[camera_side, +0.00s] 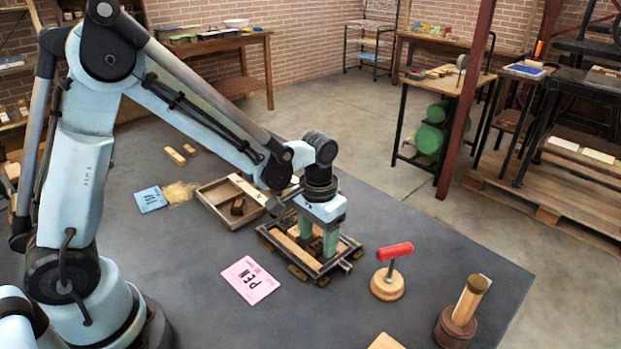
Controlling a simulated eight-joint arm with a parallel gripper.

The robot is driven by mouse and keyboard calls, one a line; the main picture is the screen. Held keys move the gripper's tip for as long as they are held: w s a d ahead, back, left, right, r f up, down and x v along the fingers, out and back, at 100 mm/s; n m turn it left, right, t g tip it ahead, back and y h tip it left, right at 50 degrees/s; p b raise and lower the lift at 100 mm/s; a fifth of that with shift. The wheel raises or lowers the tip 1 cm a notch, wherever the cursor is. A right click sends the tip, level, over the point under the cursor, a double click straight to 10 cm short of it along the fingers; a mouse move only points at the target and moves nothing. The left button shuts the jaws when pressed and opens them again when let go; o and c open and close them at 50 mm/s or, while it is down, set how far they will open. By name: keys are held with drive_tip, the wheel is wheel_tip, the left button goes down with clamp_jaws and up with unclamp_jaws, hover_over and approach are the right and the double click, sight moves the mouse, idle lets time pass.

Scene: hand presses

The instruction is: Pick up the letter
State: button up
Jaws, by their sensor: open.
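My gripper (318,240) points down over a dark metal frame (277,251) on the grey table, with its two green fingers apart and reaching into the frame. Light wood strips and some brown pieces lie inside the frame. The fingers partly hide what is between them, and I cannot make out a letter there. Small dark brown blocks (238,206) sit in a shallow wooden tray (208,208) left of the frame. I cannot tell whether either place holds the letter, as no letter face is readable on the blocks.
A red-handled tool (388,284) and a wooden-handled tool (460,315) stand to the right. A blue booklet (151,199) and two wood pieces (180,153) lie at left. The table's right back area is clear.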

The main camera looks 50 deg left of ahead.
drive_tip(key=shift+f, duration=0.25)
drive_tip(key=shift+c, duration=0.4)
drive_tip(key=c, duration=1)
drive_tip(key=shift+r, duration=0.1)
drive_tip(key=shift+c, duration=0.2)
